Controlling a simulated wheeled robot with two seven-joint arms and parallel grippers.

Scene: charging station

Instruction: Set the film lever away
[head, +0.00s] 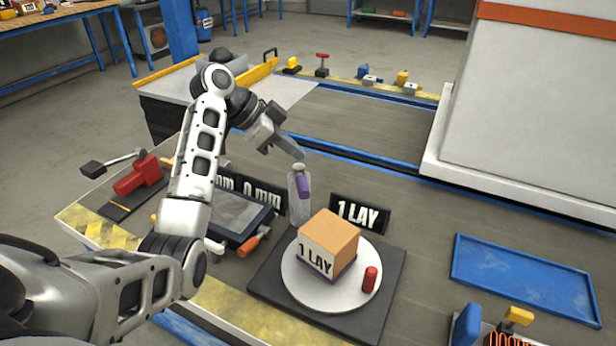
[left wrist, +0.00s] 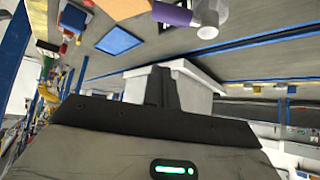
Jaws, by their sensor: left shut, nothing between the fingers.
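My left gripper (head: 298,153) is shut and empty, in the air above and behind the clear post with a purple part (head: 303,187) in the head view. Its shut dark fingers (left wrist: 162,88) show in the left wrist view, apart from the purple part (left wrist: 172,13). A red block (head: 137,178) with a grey arm and black handle (head: 92,168) stands at the left; this looks like a lever. I cannot tell for sure which part is the film lever. A tan box (head: 330,238) marked 1 LAY sits on the white round plate (head: 318,300). My right gripper is not in view.
A red peg (head: 370,279) stands on the plate beside the box. A 1 LAY sign (head: 360,213), a 0 mm sign (head: 262,195) and a dark screen (head: 232,213) are close by. A blue tray (head: 525,278) lies at the right. Bare bench separates it from the plate.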

